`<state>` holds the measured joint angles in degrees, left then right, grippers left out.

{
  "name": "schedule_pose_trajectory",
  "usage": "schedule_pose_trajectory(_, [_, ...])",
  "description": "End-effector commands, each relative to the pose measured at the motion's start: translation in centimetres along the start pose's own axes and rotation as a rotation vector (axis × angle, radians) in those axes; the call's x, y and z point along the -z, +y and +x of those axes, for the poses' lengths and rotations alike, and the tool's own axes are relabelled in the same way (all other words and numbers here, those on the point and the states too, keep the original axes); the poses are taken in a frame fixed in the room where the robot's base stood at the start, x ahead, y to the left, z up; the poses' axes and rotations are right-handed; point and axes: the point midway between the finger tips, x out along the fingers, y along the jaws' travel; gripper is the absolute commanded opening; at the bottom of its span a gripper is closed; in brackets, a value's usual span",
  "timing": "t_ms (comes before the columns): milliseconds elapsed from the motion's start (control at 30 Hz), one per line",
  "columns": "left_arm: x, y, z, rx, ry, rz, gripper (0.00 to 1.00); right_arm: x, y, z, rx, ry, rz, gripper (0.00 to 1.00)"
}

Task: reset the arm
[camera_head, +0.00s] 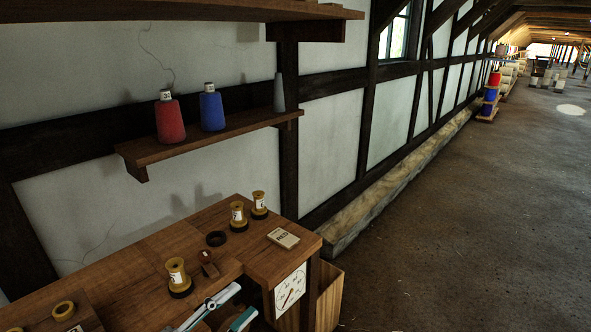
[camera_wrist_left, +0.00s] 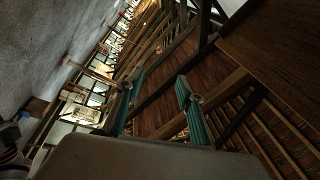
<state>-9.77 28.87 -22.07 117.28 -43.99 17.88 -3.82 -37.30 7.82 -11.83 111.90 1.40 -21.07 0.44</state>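My left gripper (camera_head: 245,300) is at the bottom of the head view, by the front edge of the wooden bench (camera_head: 130,262). Its two teal-padded fingers are apart with nothing between them. In the left wrist view the same gripper (camera_wrist_left: 160,76) shows open and empty, with roof timbers and the hall beyond it. Most of my left arm is out of the head view. My right gripper is in neither view.
The floor (camera_head: 460,230) at right is clear.

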Motion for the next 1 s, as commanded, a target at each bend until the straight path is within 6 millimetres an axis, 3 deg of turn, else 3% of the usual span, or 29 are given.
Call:
schedule_pose_trajectory(100, [-5.5, 4.9, -4.0, 0.043, -0.298, -0.295, 0.37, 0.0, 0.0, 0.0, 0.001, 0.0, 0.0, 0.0])
schedule_pose_trajectory(200, [-8.4, 9.5, -8.0, 0.048, -0.503, -0.488, 0.37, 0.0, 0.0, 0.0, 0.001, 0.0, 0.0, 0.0])
schedule_pose_trajectory(333, [-10.1, 15.4, -13.2, 0.035, -0.719, -0.694, 0.37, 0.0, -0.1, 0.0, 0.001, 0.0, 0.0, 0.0])
schedule_pose_trajectory(500, [-10.0, 21.4, -18.6, 0.009, -0.913, -0.883, 0.37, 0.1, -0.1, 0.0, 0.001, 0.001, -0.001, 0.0])
schedule_pose_trajectory(700, [-9.2, 24.6, -21.5, -0.01, -1.01, -0.984, 0.37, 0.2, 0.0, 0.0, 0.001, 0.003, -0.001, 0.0])
schedule_pose_trajectory(1000, [-9.2, 24.8, -21.7, -0.013, -1.017, -0.99, 0.37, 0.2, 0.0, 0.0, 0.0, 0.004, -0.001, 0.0])
